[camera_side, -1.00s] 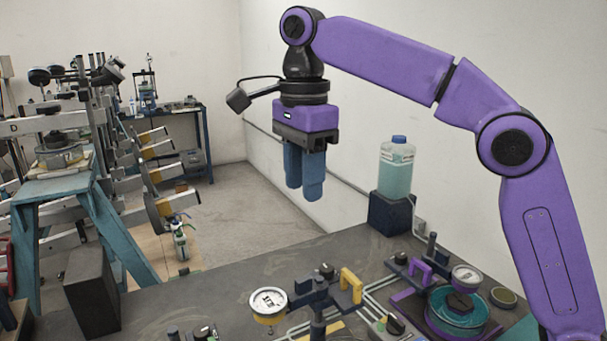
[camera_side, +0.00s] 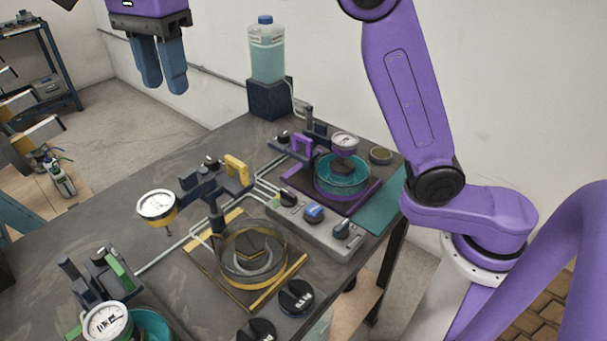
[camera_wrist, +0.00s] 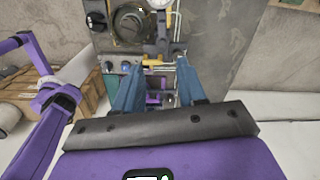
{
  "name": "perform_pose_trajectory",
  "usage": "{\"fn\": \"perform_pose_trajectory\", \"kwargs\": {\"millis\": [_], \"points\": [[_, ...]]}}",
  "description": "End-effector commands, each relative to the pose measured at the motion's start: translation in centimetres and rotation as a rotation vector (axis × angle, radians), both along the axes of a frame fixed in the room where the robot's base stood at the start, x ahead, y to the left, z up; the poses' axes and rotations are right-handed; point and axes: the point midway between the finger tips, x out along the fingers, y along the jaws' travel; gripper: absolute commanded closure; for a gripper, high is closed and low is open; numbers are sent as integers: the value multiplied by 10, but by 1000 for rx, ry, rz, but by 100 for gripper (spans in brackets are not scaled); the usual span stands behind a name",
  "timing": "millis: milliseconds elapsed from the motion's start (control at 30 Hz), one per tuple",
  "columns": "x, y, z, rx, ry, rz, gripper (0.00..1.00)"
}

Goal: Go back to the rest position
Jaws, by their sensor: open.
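My gripper (camera_side: 163,78) hangs in the upper left of the side view, fingers pointing down, high above the table. Its two blue fingers are apart with nothing seen between them. The wrist view shows the same gripper (camera_wrist: 156,92) with its fingers spread over the bench below. The upper part of the wrist is cut off by the top edge of the side view.
The grey table (camera_side: 120,232) bears a yellow lever station (camera_side: 236,172), a purple one (camera_side: 301,146) and a green one (camera_side: 118,265), with gauges. A teal bottle (camera_side: 268,55) stands on a dark block (camera_side: 270,98). The air around my gripper is clear.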

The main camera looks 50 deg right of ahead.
Motion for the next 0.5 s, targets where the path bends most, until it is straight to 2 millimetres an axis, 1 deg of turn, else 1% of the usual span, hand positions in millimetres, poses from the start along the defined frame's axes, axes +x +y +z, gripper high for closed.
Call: {"fn": "perform_pose_trajectory", "kwargs": {"millis": [267, 367, 500], "points": [[-30, -25, -30, 1, -4, 480, 60], [-44, -37, -43, 1, -7, 658, 60], [-68, -56, -62, 2, -11, 909, 60]]}}
